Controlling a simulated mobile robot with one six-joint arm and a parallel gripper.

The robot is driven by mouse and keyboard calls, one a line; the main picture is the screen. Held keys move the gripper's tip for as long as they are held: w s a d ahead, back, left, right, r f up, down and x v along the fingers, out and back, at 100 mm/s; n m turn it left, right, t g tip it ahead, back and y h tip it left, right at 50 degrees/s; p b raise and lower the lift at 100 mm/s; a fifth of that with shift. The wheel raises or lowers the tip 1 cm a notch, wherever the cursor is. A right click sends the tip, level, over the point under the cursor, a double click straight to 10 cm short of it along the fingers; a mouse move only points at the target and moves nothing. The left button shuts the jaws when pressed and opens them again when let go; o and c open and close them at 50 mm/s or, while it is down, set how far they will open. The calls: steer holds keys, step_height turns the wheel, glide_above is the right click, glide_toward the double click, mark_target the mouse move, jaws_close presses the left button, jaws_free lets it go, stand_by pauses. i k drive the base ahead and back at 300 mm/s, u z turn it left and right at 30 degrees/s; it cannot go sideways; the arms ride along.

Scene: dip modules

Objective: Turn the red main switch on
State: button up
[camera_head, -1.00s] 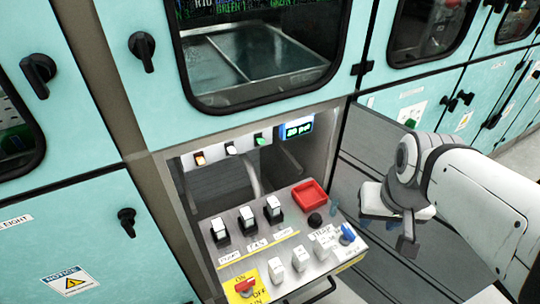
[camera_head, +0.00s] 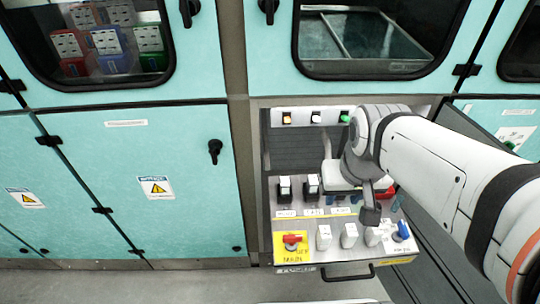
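The red main switch (camera_head: 291,239) sits on a yellow plate at the lower left corner of the control panel (camera_head: 348,266). Its handle looks roughly horizontal in the picture. An OFF label shows at its lower right and MAIN below it. My gripper (camera_head: 368,208) hangs over the right half of the panel, to the right of the red switch and apart from it. It seems to hold nothing. I cannot tell how far its fingers are apart. My gripper and arm hide part of the panel's back right.
White rocker switches (camera_head: 348,235) and a blue knob (camera_head: 401,230) line the panel right of the red switch. Black-based switches (camera_head: 285,188) stand behind. A handle bar (camera_head: 348,275) juts from the front. Closed teal cabinet doors (camera_head: 130,190) stand left; floor shows in front.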

mark_target(291, 238)
steer(key=z, duration=0.05)
steer(key=k, duration=1.25)
steer(key=u, duration=0.6)
steer(key=i, duration=0.5)
steer(key=u, duration=0.05)
